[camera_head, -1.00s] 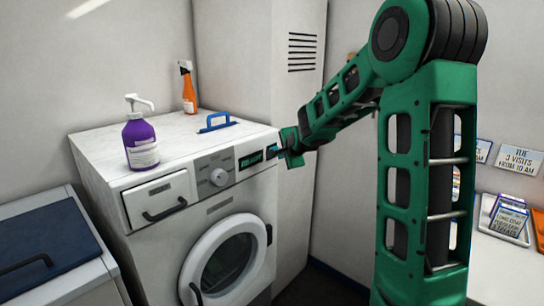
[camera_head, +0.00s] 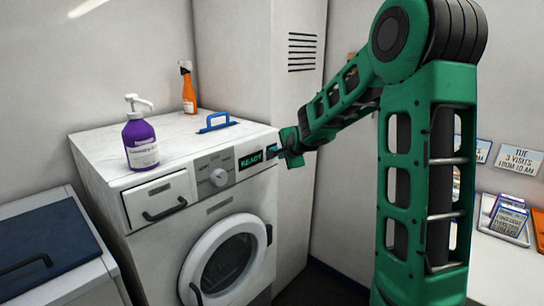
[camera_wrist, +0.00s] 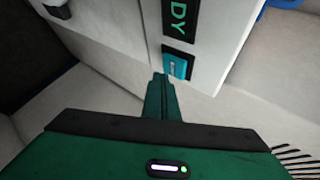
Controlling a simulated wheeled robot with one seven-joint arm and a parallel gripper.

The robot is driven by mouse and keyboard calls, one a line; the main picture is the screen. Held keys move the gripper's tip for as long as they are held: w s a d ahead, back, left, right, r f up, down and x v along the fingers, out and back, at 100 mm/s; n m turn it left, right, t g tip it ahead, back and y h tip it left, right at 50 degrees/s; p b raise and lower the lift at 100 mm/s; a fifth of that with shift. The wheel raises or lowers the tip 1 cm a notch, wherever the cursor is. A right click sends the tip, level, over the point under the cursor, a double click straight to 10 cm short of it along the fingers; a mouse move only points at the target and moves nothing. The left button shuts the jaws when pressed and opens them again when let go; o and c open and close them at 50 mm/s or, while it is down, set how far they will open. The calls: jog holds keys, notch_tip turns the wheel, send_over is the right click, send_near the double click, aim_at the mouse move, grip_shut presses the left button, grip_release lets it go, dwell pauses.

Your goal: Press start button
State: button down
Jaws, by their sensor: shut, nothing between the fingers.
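The white washing machine (camera_head: 160,240) stands with its control panel facing me. Its dark display (camera_head: 250,160) reads READY in green, and its end letters show in the wrist view (camera_wrist: 178,18). Right of the display is a dark panel with a blue-lit button (camera_wrist: 177,68), partly hidden by my gripper in the head view. My gripper (camera_wrist: 160,82) is shut and empty, its fingertips close to the button's lower edge in the wrist view. It also shows at the panel's right end in the head view (camera_head: 284,155). I cannot tell whether it touches.
A tall cabinet (camera_head: 295,90) is close behind my gripper.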

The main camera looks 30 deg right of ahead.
jog(key=shift+w, duration=0.1)
dwell(0.4)
jog(key=shift+w+a+r, duration=0.1)
jog(key=shift+w, duration=0.2)
jog(key=shift+w+a, duration=0.2)
jog(key=shift+w, duration=0.3)
dwell(0.9)
jog(key=shift+s, duration=0.1)
jog(key=shift+s+d, duration=0.3)
jog(key=shift+s, duration=0.5)
jog(key=shift+s, duration=0.1)
jog(key=shift+s+d, duration=0.3)
jog(key=shift+s, duration=0.45)
jog(key=shift+s+d, duration=0.25)
jog(key=shift+s, duration=0.55)
jog(key=shift+s+d, duration=0.3)
jog(key=shift+s, duration=0.45)
